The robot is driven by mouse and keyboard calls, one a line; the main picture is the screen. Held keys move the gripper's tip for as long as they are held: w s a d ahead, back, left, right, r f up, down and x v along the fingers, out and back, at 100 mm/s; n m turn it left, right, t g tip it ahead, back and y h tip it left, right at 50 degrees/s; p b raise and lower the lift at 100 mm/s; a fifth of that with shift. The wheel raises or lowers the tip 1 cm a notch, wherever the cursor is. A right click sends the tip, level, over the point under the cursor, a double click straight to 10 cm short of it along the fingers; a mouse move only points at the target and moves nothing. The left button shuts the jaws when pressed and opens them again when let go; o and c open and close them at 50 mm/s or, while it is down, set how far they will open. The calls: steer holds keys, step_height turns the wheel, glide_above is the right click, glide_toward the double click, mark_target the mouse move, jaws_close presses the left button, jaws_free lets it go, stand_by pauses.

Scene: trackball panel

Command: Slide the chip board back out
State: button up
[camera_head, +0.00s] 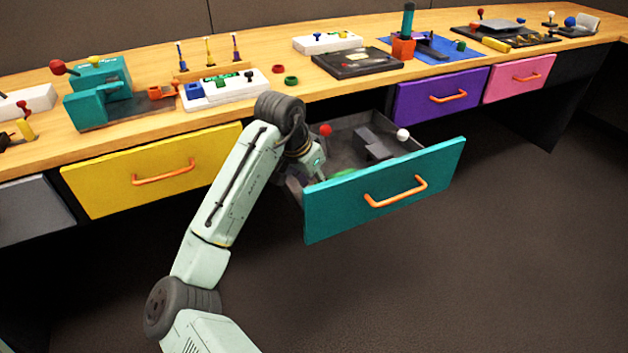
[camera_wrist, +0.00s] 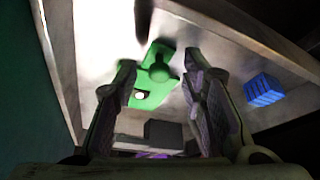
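A green board (camera_wrist: 147,97) with a raised green knob and a small white round spot lies in the open teal drawer (camera_head: 335,213). I take it to be the chip board. In the head view only a sliver of green (camera_head: 345,174) shows behind the drawer front. My gripper (camera_head: 320,174) reaches down into the left part of the drawer. In the wrist view my gripper (camera_wrist: 161,62) is open, with its two fingers apart on either side of the green board. Nothing is seen held between them. Whether the fingers touch the board cannot be told.
A blue ribbed block (camera_wrist: 264,90) shows at right in the wrist view. The yellow drawer (camera_head: 150,185) and purple drawer (camera_head: 440,95) look closed.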

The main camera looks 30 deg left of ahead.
steer(key=v, duration=1.2)
